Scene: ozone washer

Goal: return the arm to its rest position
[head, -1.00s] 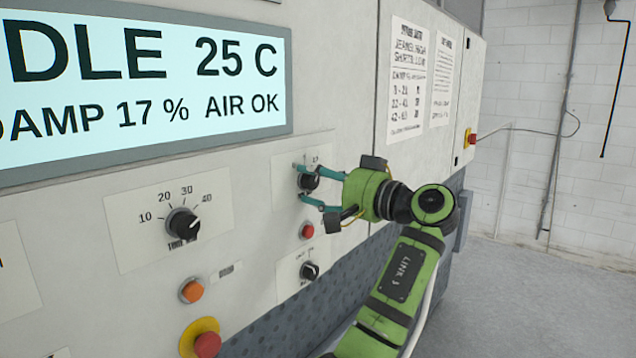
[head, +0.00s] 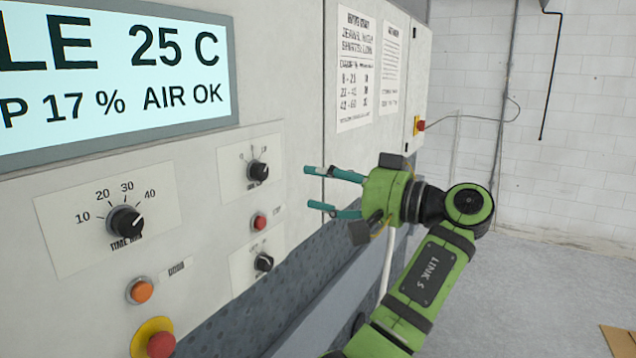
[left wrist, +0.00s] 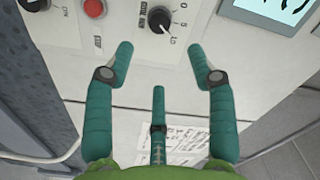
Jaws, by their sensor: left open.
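My left gripper (head: 309,188) is open and empty in front of the machine's panel. Its teal fingertips are clear of the upper black knob (head: 257,171), to the right of it in the head view. The green arm, with a link marked LINK 5 (head: 428,275), reaches up from the lower right. My right gripper is not seen.
The panel carries a time knob (head: 126,221), a red button (head: 259,222), a lower knob (head: 263,262), an orange button (head: 141,291) and a large red button (head: 160,344). The display (head: 120,75) reads 25 C. Open floor (head: 530,290) lies right.

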